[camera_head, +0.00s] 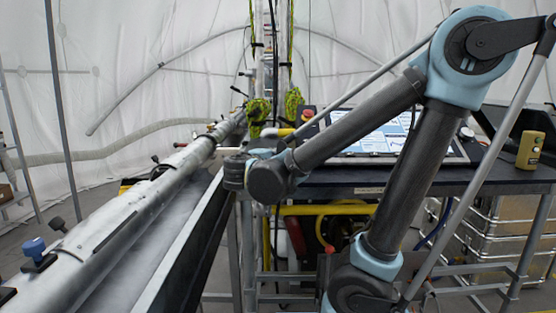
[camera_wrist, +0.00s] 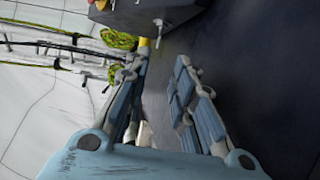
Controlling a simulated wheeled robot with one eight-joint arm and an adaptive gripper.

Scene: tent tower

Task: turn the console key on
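The dark console (camera_head: 468,157) with a lit screen (camera_head: 385,130) stands on the table in the head view. A red button (camera_head: 307,115) is on a box at its left end. In the wrist view a dark box (camera_wrist: 125,12) is at the top edge, with a small metal piece (camera_wrist: 158,24) sticking out that looks like the key. Its turn position is too small to tell. My gripper (camera_wrist: 161,72) is open and empty, its fingers apart below the box, not touching the metal piece. In the head view my arm hides the gripper's fingers.
A dark tabletop (camera_head: 490,176) carries a yellow handheld device (camera_head: 530,150) at the right. A long metal tube (camera_head: 120,220) runs along the left. Green ropes (camera_head: 259,108) hang behind. Metal cases (camera_head: 500,215) stand under the table.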

